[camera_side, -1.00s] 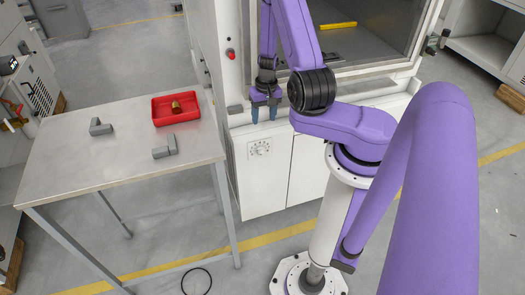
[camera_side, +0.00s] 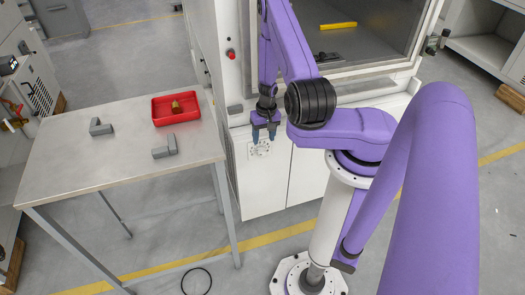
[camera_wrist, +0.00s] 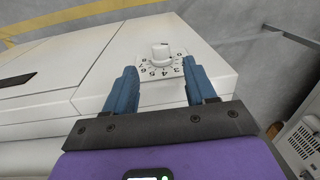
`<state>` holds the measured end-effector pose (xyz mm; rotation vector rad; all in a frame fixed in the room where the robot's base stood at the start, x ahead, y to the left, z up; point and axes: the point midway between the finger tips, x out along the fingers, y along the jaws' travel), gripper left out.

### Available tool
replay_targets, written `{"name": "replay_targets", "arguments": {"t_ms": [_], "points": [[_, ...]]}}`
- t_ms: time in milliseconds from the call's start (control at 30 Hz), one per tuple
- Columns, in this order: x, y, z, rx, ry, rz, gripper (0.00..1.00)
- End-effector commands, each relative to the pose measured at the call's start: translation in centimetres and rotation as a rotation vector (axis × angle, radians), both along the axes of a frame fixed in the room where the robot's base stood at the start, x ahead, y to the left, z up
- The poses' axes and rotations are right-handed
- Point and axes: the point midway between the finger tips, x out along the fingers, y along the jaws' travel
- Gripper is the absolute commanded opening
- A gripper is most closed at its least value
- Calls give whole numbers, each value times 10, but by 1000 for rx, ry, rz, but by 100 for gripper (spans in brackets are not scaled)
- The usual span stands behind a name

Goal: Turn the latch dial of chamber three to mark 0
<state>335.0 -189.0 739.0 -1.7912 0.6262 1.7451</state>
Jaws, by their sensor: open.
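The latch dial is a white round knob on a square plate with black numerals, on the front of the white chamber cabinet. It shows in the wrist view (camera_wrist: 161,52) and, partly covered by my gripper, in the side view (camera_side: 259,150). Its numerals are partly readable in the wrist view; I cannot tell which mark it points to. My gripper (camera_side: 264,134) has blue fingers and is open and empty. In the wrist view its fingertips (camera_wrist: 158,74) stand left and right of the dial plate, with the knob beyond them and not touched.
A metal table (camera_side: 75,175) stands left of the cabinet. It bears a red tray (camera_side: 160,121) with a brass-coloured piece (camera_side: 176,107) inside and two grey brackets (camera_side: 100,127). A red button (camera_side: 231,54) is on the cabinet. A yellow bar (camera_side: 338,26) lies inside the chamber.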

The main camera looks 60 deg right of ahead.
Motion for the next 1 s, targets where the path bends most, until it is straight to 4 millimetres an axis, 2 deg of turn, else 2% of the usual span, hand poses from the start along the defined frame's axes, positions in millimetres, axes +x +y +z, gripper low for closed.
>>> {"name": "replay_targets", "arguments": {"t_ms": [300,500,700,967,1000], "points": [[1,3,-46,1,1,0,56],[3,4,-66,1,1,0,56],[3,4,-75,-1,0,1,56],[4,4,-76,-1,-1,0,56],[3,4,-76,-1,-1,0,49]]}}
